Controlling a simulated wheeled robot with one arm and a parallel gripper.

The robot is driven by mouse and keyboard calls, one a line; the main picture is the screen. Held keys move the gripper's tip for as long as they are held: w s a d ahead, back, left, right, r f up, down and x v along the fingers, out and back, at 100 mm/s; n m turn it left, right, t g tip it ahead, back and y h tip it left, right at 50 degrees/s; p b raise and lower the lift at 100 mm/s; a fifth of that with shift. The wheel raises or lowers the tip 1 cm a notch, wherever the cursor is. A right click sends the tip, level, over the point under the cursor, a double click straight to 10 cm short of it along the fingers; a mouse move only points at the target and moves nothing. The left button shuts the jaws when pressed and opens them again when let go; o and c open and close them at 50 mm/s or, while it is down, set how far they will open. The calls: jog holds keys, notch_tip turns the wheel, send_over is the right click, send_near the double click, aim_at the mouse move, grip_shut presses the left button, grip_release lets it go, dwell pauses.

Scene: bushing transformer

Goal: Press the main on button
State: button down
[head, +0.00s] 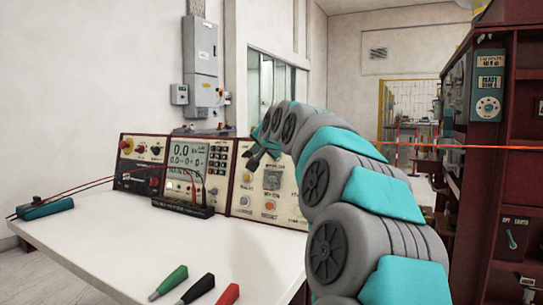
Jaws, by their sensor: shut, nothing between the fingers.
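A control console (209,181) with three front panels stands at the back of the white table. Its right panel (264,180) carries several small round buttons, among them an orange-red one (269,206) and a pale one (244,201). The labels are too small to read, so I cannot tell which is the main on button. My gripper (252,162) is shut and empty, in front of the upper left part of the right panel. My grey and teal arm hides the panel's right side. I cannot tell whether the gripper touches the panel.
The white table (120,240) has a clear middle. Green (168,282), black (198,289) and red (228,295) probes lie at its front. A teal clamp (45,208) with red leads lies at left. A dark red cabinet (485,170) stands at right, with an orange line running across.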

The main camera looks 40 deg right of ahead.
jog(key=shift+d, duration=0.1)
jog(key=w+d+f+p, duration=0.2)
jog(key=w+d, duration=0.1)
jog(key=d, duration=0.4)
jog(key=shift+d, duration=0.35)
jog(key=shift+w+d, duration=0.1)
dwell(2.0)
jog(key=shift+w+d+f, duration=0.1)
jog(key=shift+w+d, duration=0.05)
jog(key=shift+d, duration=0.15)
jog(key=shift+w+d+f+p, duration=0.2)
jog(key=shift+d+p, duration=0.1)
jog(key=shift+d, duration=0.1)
dwell(0.8)
jog(key=shift+s+a, duration=0.1)
jog(key=shift+s+a+r+b, duration=0.25)
jog(key=shift+s+a+b, duration=0.05)
jog(key=shift+a, duration=0.4)
jog(key=shift+s+a+r+b, duration=0.2)
jog(key=shift+s+a+b, duration=0.1)
jog(key=shift+a, duration=0.45)
jog(key=shift+s+a+r+b, duration=0.2)
jog(key=shift+s+a, duration=0.1)
jog(key=shift+a, duration=0.45)
jog(key=shift+s+a+r+b, duration=0.2)
jog(key=shift+s+a+b, duration=0.1)
jog(key=shift+a, duration=0.45)
